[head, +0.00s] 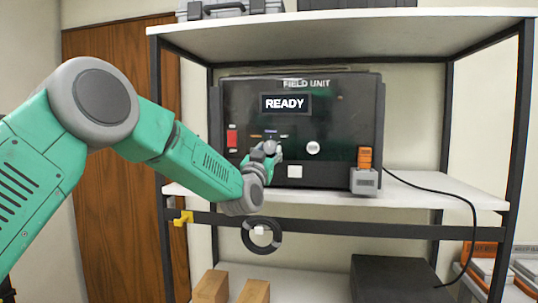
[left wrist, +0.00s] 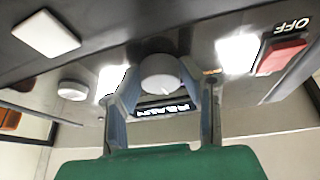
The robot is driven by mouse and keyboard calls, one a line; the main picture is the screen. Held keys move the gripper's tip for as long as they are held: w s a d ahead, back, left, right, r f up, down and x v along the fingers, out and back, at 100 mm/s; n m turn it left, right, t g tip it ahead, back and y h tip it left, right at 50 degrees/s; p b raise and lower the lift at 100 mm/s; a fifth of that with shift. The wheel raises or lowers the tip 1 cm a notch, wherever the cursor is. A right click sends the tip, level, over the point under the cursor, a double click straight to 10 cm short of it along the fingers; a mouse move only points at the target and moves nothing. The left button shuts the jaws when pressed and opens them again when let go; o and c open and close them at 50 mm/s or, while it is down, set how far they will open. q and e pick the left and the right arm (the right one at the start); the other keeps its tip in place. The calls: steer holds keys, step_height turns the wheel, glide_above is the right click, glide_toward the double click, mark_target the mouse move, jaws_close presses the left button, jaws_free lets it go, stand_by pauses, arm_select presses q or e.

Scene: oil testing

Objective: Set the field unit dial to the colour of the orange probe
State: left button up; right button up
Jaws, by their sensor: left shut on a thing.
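The black field unit (head: 340,110) stands on the middle shelf with its screen (head: 285,104) reading READY. My left gripper (head: 268,150) is at the panel, left of the white round knob (head: 313,148). In the left wrist view its fingers (left wrist: 165,95) are closed around the sides of a grey dial (left wrist: 161,73). Small coloured marks (head: 271,132) show above the dial; its pointer direction cannot be told. The orange probe (head: 364,157) sits upright in a grey holder (head: 364,181) at the unit's right front. My right gripper is not in view.
A red switch (head: 232,138), labelled OFF in the left wrist view (left wrist: 281,56), is left of the dial. A white square button (head: 295,171) is below. A black cable (head: 450,191) hangs at right.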

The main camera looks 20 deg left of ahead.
arm_select(q)
steer(key=n+y+b, duration=0.1)
steer(key=n, duration=0.2)
steer(key=shift+d+f+y+b, duration=0.1)
steer(key=shift+y+b, duration=0.2)
steer(key=shift+y, duration=0.1)
steer(key=n+y+b, duration=0.1)
steer(key=n+y, duration=0.1)
steer(key=n, duration=0.2)
steer(key=shift+g, duration=0.3)
steer(key=n+g+y+b, duration=0.1)
steer(key=n+y, duration=0.1)
steer(key=n, duration=0.2)
steer(key=shift+d, duration=0.15)
steer(key=shift+w+r+n+g+y+b, duration=0.1)
steer(key=shift+n+g+y, duration=0.2)
steer(key=shift+n, duration=0.55)
steer(key=shift+s+r+n+g+y+b, duration=0.15)
steer(key=shift+n+g+y, duration=0.15)
steer(key=shift+n, duration=0.6)
steer(key=shift+w+f+n+g+y+b, duration=0.15)
steer(key=shift+n+g+y, duration=0.15)
steer(key=shift+n, duration=0.55)
steer(key=shift+r, duration=0.1)
steer(key=o, duration=1.1)
steer(key=shift+o, duration=0.2)
